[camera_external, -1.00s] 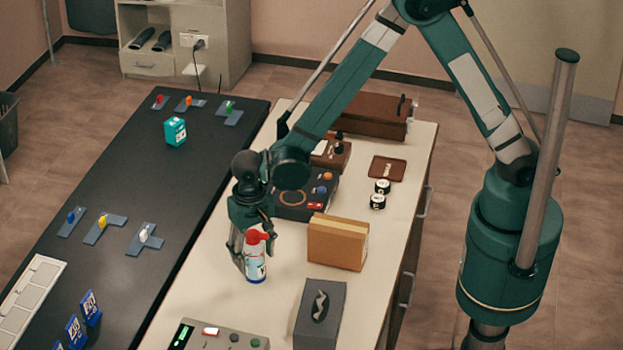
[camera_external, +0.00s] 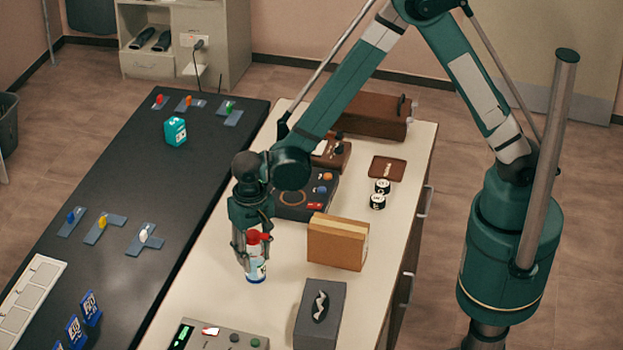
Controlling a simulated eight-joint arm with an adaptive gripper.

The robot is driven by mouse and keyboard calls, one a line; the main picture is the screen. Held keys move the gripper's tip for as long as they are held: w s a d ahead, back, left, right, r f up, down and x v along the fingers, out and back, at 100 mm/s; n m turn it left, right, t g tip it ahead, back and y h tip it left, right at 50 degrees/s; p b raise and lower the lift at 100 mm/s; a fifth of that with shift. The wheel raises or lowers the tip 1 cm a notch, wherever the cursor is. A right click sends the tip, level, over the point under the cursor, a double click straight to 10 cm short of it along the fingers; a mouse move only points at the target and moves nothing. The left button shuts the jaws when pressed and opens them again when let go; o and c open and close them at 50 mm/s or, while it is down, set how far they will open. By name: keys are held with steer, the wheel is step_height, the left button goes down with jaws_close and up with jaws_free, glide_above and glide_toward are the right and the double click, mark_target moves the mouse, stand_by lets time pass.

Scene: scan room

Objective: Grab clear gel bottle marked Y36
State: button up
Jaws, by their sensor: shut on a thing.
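A small bottle (camera_external: 255,266) with a red top and a white, blue-marked body stands upright on the cream counter (camera_external: 215,290). Its label is too small to read, so I cannot tell whether it bears Y36. My gripper (camera_external: 252,258) reaches down from above with its fingers around the bottle's sides and is shut on it. The fingers hide part of the bottle's upper body and top. The bottle's base appears to be at the counter surface.
A tan box (camera_external: 338,243) stands right of the bottle, and a grey tissue box (camera_external: 320,315) stands in front. A control panel (camera_external: 215,338) lies at the front edge. A dark case with knobs (camera_external: 308,198) is behind. The black table (camera_external: 190,190) is at left.

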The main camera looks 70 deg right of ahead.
mark_target(253, 233)
steer(key=shift+r, duration=0.1)
steer(key=shift+r, duration=4.9)
